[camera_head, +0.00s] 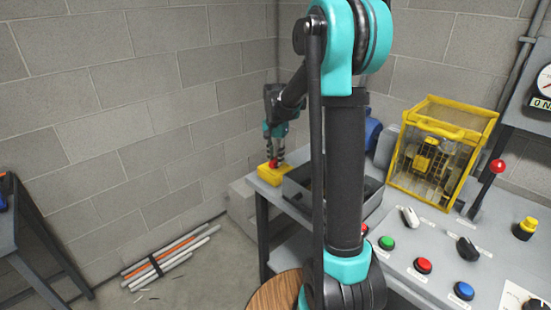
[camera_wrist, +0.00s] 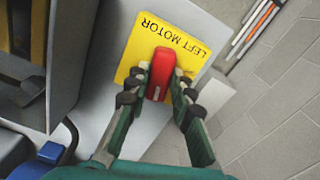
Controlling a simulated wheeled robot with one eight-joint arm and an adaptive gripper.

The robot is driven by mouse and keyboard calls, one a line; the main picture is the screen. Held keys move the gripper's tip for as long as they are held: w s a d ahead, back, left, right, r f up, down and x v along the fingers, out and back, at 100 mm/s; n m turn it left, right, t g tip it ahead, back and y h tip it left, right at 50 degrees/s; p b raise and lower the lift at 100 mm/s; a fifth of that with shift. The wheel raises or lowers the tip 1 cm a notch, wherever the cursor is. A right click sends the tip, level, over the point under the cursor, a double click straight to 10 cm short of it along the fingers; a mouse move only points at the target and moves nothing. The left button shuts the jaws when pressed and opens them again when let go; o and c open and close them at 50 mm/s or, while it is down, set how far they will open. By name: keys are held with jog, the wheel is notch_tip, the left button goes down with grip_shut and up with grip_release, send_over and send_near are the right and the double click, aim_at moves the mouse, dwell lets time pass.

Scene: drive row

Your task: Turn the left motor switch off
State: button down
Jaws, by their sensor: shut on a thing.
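The left motor switch is a yellow box (camera_head: 266,176) on the far left corner of the grey bench, with a red handle (camera_head: 273,163) on it. In the wrist view its yellow plate (camera_wrist: 137,48) reads "LEFT MOTOR", and the red handle (camera_wrist: 161,68) lies across the middle of the plate. My gripper (camera_head: 274,151) points down over the box. In the wrist view my gripper (camera_wrist: 158,84) has one finger on each side of the red handle and is shut on it. The handle's lower end is partly hidden between the fingers.
A grey open tray (camera_head: 298,192) stands close right of the switch. Farther right are a yellow-framed clear case (camera_head: 440,150), a red-knobbed lever (camera_head: 497,166) and several push buttons. My arm hides the bench's middle. Pipes (camera_head: 165,258) lie on the floor at left.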

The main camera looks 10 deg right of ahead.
aim_at(276, 159)
jog(key=n, duration=1.1)
jog(key=shift+n, duration=2.1)
jog(key=c, duration=1.3)
grip_release()
notch_tip(276, 159, up, 12)
jog(key=shift+r, duration=0.1)
